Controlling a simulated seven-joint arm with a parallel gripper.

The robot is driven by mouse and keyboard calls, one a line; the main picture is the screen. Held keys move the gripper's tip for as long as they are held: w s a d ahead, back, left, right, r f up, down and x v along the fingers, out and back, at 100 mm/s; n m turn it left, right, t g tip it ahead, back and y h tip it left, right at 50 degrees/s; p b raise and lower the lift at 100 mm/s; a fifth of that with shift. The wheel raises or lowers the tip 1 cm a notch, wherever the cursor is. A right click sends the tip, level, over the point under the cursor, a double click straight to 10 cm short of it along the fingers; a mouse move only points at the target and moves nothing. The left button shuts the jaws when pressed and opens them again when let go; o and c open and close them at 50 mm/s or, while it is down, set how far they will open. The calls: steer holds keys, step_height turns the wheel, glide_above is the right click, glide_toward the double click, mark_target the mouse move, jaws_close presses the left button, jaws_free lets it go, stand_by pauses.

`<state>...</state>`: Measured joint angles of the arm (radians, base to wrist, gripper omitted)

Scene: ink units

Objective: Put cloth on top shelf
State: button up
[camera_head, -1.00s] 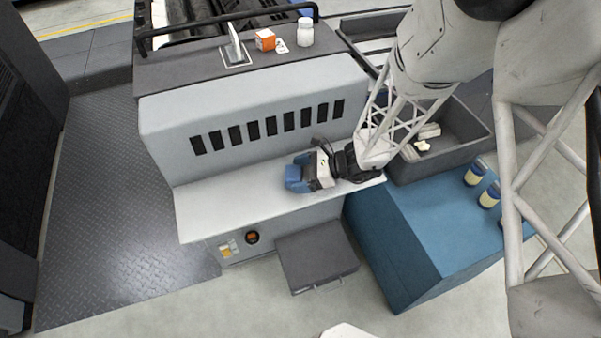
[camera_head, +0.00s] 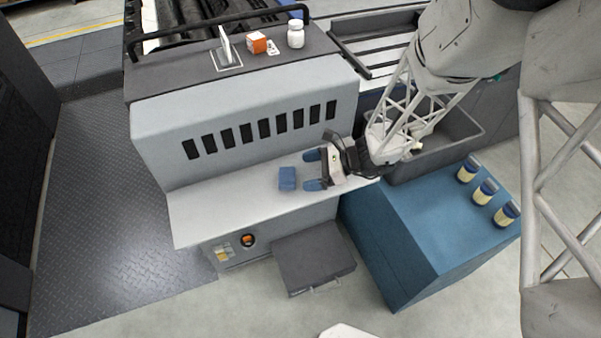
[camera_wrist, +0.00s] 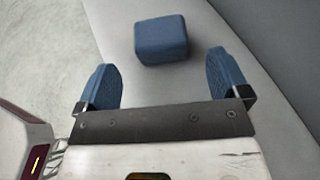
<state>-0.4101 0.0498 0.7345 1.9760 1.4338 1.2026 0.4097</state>
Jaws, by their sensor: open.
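The blue folded cloth (camera_head: 287,179) lies on the light grey ledge (camera_head: 235,205) of the machine, below the row of dark slots. My gripper (camera_head: 314,170) is just to the right of the cloth, open and empty, with its blue fingertips pointing left toward it. In the wrist view the cloth (camera_wrist: 161,39) sits ahead of and between the two spread fingers (camera_wrist: 170,82), apart from both. The dark top shelf (camera_head: 185,75) of the machine stands behind and above the slotted front.
A blue cabinet (camera_head: 430,230) with several jars and a grey bin (camera_head: 455,135) stand at the right.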

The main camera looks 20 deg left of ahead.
steer(key=shift+v, duration=3.55)
steer(key=shift+r, duration=0.1)
steer(key=shift+s+d+r, duration=0.1)
steer(key=shift+d+r, duration=0.05)
steer(key=shift+r, duration=0.05)
steer(key=s+d+r+n+t+h, duration=0.2)
steer(key=s+d+r+n+h, duration=0.2)
steer(key=d+r, duration=0.5)
steer(key=s+d+r+n+t+h, duration=0.3)
steer(key=s+d+r, duration=0.5)
steer(key=d, duration=0.4)
steer(key=s+d+r+n+t+h, duration=0.3)
steer(key=s+d+r+n+h, duration=0.2)
steer(key=d+r, duration=0.5)
steer(key=shift+s+d+n+h, duration=0.4)
steer(key=shift+s+n, duration=0.2)
steer(key=shift+s, duration=0.25)
